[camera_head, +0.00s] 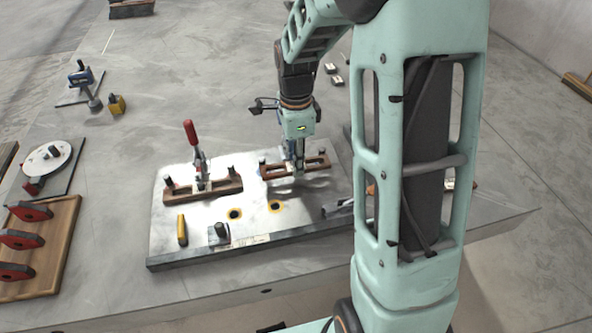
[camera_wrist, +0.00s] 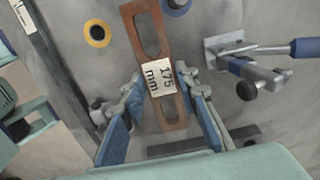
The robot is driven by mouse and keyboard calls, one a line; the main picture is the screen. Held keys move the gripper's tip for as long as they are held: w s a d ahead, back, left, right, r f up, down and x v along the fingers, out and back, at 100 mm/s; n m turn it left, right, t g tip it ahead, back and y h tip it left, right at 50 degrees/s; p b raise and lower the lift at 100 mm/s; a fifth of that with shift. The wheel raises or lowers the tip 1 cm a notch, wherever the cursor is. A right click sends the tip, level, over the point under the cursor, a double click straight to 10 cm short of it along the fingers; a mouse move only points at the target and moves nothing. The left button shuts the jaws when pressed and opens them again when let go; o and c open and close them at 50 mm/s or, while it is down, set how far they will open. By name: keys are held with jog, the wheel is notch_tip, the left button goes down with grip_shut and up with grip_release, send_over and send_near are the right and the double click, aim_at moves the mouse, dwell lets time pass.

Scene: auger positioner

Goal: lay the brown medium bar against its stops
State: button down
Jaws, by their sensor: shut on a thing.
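The brown bar (camera_head: 309,164) labelled "175 mm" is between the fingers of my gripper (camera_head: 298,171), over the right back part of the metal fixture plate (camera_head: 200,236). In the wrist view the bar (camera_wrist: 150,36) runs lengthwise, with long slots on either side of its white label. My gripper (camera_wrist: 163,82) is shut on the bar's middle. Dark pins, likely stops, show near the bar's ends in the head view.
Another brown bar (camera_head: 179,194) lies at the plate's left by a red-handled clamp (camera_head: 191,133). A blue-handled clamp (camera_wrist: 290,49) is right of my gripper. A yellow block (camera_head: 182,230) and yellow-ringed holes (camera_head: 274,206) are in front. A wooden tray (camera_head: 66,246) stands left.

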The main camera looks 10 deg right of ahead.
jog(key=shift+w+d+f+b, duration=0.15)
jog(key=shift+f+b, duration=0.85)
jog(key=shift+f, duration=0.65)
jog(key=shift+f, duration=0.15)
jog(key=c, duration=1.5)
grip_release()
notch_tip(320, 180, up, 12)
jog(key=p, duration=0.1)
jog(key=shift+p, duration=0.3)
